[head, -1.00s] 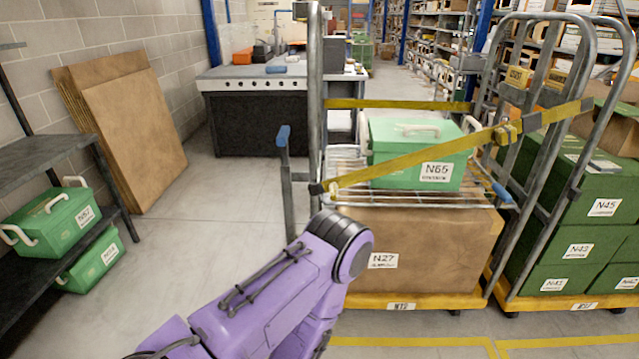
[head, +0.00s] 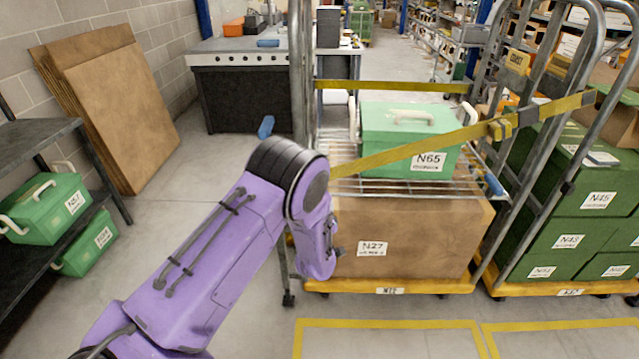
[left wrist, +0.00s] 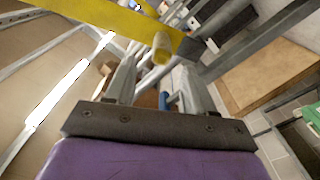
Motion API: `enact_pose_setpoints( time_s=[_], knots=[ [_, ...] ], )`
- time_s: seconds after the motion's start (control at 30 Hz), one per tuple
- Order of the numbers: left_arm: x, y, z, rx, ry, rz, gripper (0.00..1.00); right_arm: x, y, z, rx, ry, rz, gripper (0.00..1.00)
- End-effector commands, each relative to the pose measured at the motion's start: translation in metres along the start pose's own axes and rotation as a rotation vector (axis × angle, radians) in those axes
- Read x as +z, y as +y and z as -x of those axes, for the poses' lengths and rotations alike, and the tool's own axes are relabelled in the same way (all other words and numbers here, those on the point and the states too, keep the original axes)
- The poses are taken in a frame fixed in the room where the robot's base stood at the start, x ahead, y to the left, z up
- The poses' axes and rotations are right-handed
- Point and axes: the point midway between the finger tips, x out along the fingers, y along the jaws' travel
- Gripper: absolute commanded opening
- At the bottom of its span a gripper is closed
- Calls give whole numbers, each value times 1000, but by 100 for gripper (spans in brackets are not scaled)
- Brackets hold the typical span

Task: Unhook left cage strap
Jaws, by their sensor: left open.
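The yellow strap (head: 410,151) runs slanting across the front of the left cage (head: 300,60), rising to a buckle (head: 503,129) at the right. Its left end is hidden behind my left arm in the head view. In the left wrist view the strap (left wrist: 115,20) crosses above the fingers and meets a dark end piece (left wrist: 190,47) by the grey bars. A pale yellow rounded piece (left wrist: 162,47) hangs by the strap just beyond the fingertips. My left gripper (left wrist: 160,68) is open, its fingers apart, and contact with the strap cannot be told. My right gripper is not in view.
The cage holds a green box N65 (head: 400,140) on a wire shelf and a carton N27 (head: 420,235) below. Another cage with green boxes (head: 590,205) stands close at right. A shelf (head: 40,140) and leaning cardboard (head: 120,110) are at left. Floor between is clear.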

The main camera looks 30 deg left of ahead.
Motion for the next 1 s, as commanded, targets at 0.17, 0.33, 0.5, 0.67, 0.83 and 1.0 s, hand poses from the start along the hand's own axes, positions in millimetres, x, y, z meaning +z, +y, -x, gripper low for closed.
enact_pose_setpoints(
  time_s=[0.17,0.33,0.5,0.67,0.83,1.0],
  knots=[
    [-1,-1,-41,-2,0,-2,54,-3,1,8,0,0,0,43],
    [1,-2,-73,-2,-3,-3,54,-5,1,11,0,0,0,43],
    [2,-2,-88,-2,-5,-4,54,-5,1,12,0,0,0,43],
    [3,-2,-90,-2,-7,-6,54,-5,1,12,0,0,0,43],
    [3,-2,-90,-2,-7,-6,28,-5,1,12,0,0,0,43],
    [3,-2,-89,-2,-7,-6,0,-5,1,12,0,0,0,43]
  ],
)
